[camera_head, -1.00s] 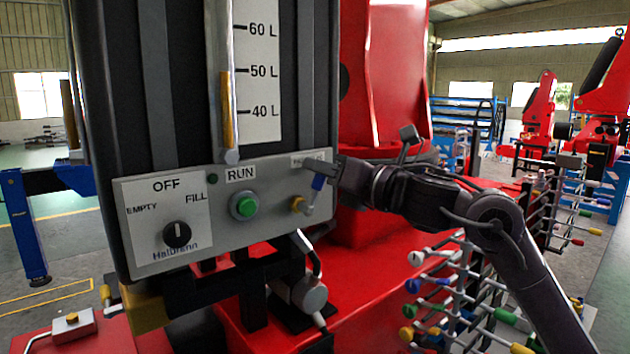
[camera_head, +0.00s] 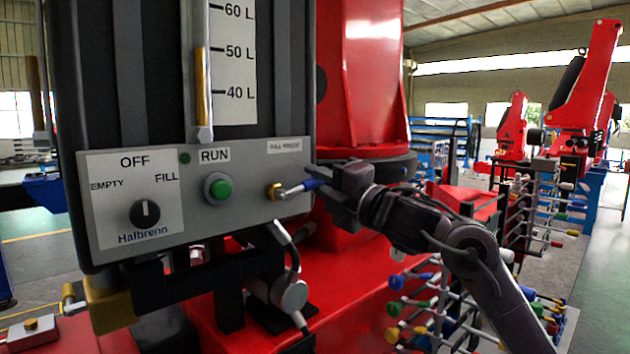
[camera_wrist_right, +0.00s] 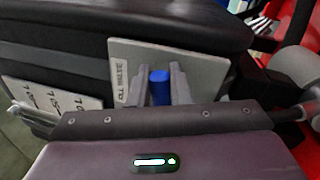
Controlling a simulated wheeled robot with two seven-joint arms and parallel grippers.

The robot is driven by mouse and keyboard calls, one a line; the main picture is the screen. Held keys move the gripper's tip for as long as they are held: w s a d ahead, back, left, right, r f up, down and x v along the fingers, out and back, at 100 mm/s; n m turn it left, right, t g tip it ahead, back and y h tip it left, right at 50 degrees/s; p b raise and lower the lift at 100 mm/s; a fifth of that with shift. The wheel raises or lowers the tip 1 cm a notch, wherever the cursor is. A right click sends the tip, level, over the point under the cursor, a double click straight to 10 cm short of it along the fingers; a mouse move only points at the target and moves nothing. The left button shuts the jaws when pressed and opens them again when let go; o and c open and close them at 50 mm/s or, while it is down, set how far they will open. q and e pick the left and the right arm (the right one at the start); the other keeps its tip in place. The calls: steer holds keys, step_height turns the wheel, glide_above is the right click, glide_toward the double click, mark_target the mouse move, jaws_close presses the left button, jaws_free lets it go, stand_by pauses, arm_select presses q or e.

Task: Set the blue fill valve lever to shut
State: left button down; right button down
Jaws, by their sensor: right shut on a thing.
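The blue fill valve lever (camera_head: 313,184) sits at the right end of the grey control panel (camera_head: 245,212), under a small label. Its metal arm runs from a brass valve body (camera_head: 273,191) out to the right, nearly level and tilted slightly up. My right gripper (camera_head: 324,184) is shut on the blue grip at the lever's end and partly hides it. In the right wrist view the blue grip (camera_wrist_right: 159,86) stands between the two fingers (camera_wrist_right: 163,92). My left gripper is not in view.
The panel also carries a green RUN button (camera_head: 220,189) and a black selector knob (camera_head: 145,213) pointing up toward OFF. A level gauge (camera_head: 202,80) rises above it. A rack of coloured-handled rods (camera_head: 425,310) stands below my right arm.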

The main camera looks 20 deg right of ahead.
steer(key=shift+f+m+h+b, duration=0.35)
steer(key=shift+f+m, duration=0.45)
steer(key=shift+m, duration=0.6)
steer(key=c, duration=1.4)
jaws_free()
steer(key=shift+d, duration=0.1)
steer(key=shift+o, duration=0.2)
steer(key=b+v, duration=0.3)
steer(key=v, duration=0.4)
steer(key=shift+s+f+b, duration=0.2)
steer(key=shift+s+b, duration=0.1)
steer(key=shift+d, duration=0.1)
